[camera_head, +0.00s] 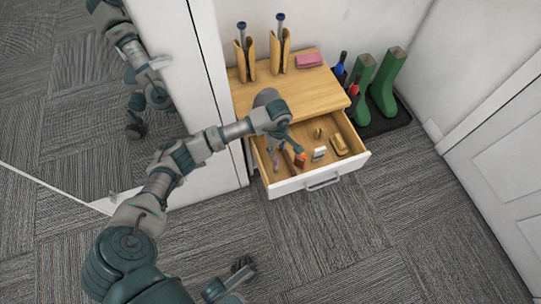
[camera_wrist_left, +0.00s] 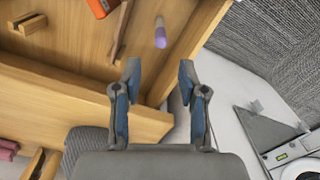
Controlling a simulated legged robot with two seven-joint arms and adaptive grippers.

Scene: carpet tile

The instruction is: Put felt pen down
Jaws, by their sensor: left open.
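A purple felt pen (camera_head: 276,161) lies in the open wooden drawer (camera_head: 352,155), near its left side. In the left wrist view the pen (camera_wrist_left: 161,33) lies on the drawer floor, beyond and between my fingertips, close to the drawer wall. My left gripper (camera_head: 284,141) is over the left part of the drawer. In the wrist view its fingers (camera_wrist_left: 158,80) are apart with nothing between them. The pen is clear of both fingers. What seems to be my right gripper (camera_head: 243,264) shows small and dark near the bottom; its fingers are unclear.
The drawer also holds an orange item (camera_head: 299,160), a white item (camera_head: 318,153) and wooden pieces (camera_head: 339,144). The cabinet top (camera_head: 310,92) carries two wooden holders and a pink block (camera_head: 309,61). Green boots (camera_head: 386,83) stand to the right. A mirror (camera_head: 110,110) is at left; the carpet in front is clear.

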